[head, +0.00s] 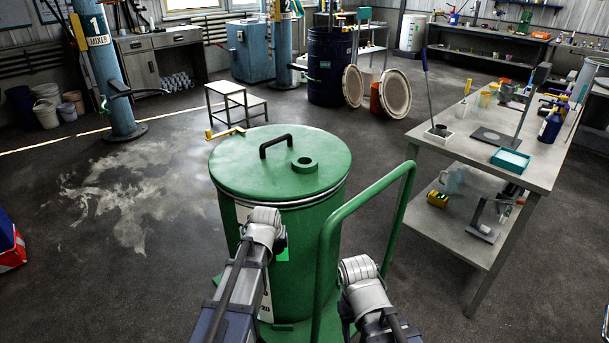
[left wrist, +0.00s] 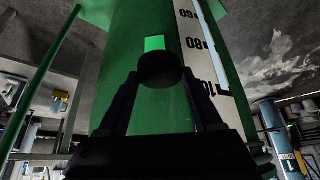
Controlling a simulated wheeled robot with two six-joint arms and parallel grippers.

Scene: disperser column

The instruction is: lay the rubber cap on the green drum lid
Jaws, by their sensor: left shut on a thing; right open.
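The green drum lid (head: 250,165) tops the green drum (head: 300,260) in the head view. My left gripper (left wrist: 160,76) is shut on the dark round rubber cap (left wrist: 160,68) in the left wrist view. The cap is in front of the drum's side, below the lid; the gap to the wall cannot be judged. In the head view my left wrist (head: 264,222) mostly hides its jaws. My right gripper (head: 358,268) is open beside the green rail; its fingers are mostly hidden.
A green tubular rail (head: 370,195) rises at the drum's right. A grey workbench (head: 530,165) with a teal tray and tools stands further right. A small step stool (head: 237,101) stands behind the drum. The air above the lid is clear.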

